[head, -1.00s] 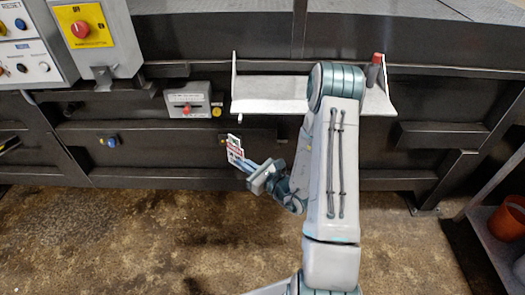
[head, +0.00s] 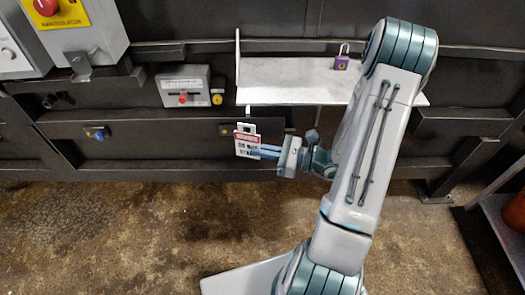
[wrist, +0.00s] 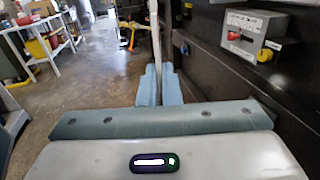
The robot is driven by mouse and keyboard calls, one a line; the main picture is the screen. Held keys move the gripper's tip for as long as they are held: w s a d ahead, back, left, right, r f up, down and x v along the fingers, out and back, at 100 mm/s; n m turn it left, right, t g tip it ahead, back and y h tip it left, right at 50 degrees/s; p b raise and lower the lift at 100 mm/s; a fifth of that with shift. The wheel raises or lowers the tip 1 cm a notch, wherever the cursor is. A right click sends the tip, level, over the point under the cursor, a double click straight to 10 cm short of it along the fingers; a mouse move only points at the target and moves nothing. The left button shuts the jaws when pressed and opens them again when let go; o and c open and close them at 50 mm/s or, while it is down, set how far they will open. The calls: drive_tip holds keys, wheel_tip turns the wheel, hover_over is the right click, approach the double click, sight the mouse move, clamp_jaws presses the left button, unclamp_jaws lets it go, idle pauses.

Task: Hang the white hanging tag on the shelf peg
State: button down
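The white hanging tag (head: 247,146), with a red band and black lettering, is upright below the left end of the white shelf (head: 290,82). My gripper (head: 268,152) is shut on its right side. In the wrist view the tag (wrist: 155,35) shows edge-on between the two blue fingers (wrist: 160,88). A small peg (head: 248,111) sticks out under the shelf's left end, just above the tag's slotted top. I cannot tell whether tag and peg touch, or how far apart they are in depth.
A purple padlock (head: 341,62) stands on the shelf. A grey switch box (head: 185,87) with a red knob is left of the shelf; it also shows in the wrist view (wrist: 255,35). My arm hides the shelf's right part. The floor is clear in front.

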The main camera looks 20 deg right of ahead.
drive_tip(key=w+d+f, duration=0.1)
drive_tip(key=w+d, duration=0.1)
drive_tip(key=w, duration=0.5)
drive_tip(key=shift+w+d+f+b, duration=0.2)
drive_tip(key=shift+w+d+b, duration=0.05)
drive_tip(key=shift+w+b, duration=0.1)
idle(0.4)
idle(0.6)
drive_tip(key=c, duration=1.6)
unclamp_jaws()
drive_tip(key=shift+o, duration=0.2)
